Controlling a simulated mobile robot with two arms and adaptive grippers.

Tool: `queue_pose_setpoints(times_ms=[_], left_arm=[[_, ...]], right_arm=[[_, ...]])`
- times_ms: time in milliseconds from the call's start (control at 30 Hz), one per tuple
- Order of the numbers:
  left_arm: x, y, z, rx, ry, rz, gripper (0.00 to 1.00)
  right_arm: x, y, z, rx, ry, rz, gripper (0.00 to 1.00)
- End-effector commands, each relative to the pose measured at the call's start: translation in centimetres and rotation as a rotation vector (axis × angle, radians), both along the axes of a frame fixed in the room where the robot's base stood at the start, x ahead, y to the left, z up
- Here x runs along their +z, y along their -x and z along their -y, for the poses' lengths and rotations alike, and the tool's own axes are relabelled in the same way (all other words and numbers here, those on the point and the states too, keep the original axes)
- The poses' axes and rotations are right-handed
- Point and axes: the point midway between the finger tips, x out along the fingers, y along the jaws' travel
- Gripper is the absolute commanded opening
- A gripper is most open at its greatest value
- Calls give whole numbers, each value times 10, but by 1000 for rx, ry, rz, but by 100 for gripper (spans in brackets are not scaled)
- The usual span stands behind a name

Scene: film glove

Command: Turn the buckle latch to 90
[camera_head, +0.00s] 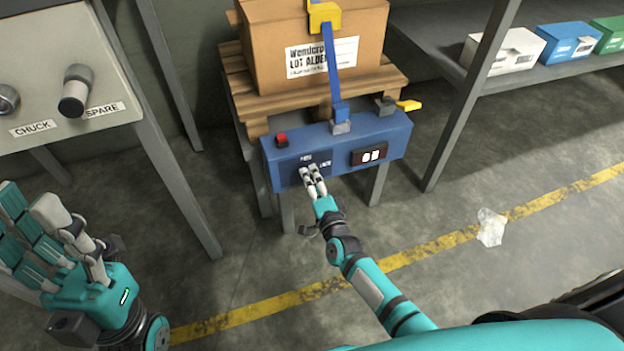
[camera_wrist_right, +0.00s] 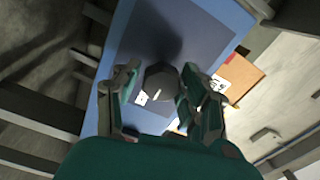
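A blue box (camera_head: 340,147) stands in front of the wooden pallet, with a red button, a small display and a yellow lever (camera_head: 408,105) at its right end. I cannot tell for sure which part is the buckle latch. My right gripper (camera_head: 313,178) is at the box's front face, by small printed labels. In the right wrist view, a dark faceted knob (camera_wrist_right: 161,83) with a pale mark sits between the fingers of the right gripper (camera_wrist_right: 163,88). The fingers are apart; firm contact is not clear. My left gripper (camera_head: 45,235) is open and empty at lower left.
A cardboard box (camera_head: 310,40) strapped in blue rests on the pallet (camera_head: 250,100). A panel (camera_head: 50,95) labelled CHUCK and SPARE stands at left. Boxes sit on a shelf (camera_head: 440,50) at right. A clear crumpled film (camera_head: 491,227) lies on the open floor.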

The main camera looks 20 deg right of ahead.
Motion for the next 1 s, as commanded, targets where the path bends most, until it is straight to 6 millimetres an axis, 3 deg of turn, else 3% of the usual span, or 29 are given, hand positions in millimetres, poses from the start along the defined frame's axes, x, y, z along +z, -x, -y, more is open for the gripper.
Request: queue_pose_setpoints(times_ms=[100, 467, 1000], left_arm=[[0, 0, 0, 0, 0, 1, 35], [2, 0, -1, 2, 3, 5, 35], [0, 0, 0, 0, 1, 1, 35]], right_arm=[[0, 0, 0, 0, 1, 0, 59], [0, 7, 0, 1, 1, 0, 59], [0, 107, 4, 1, 3, 0, 59]])
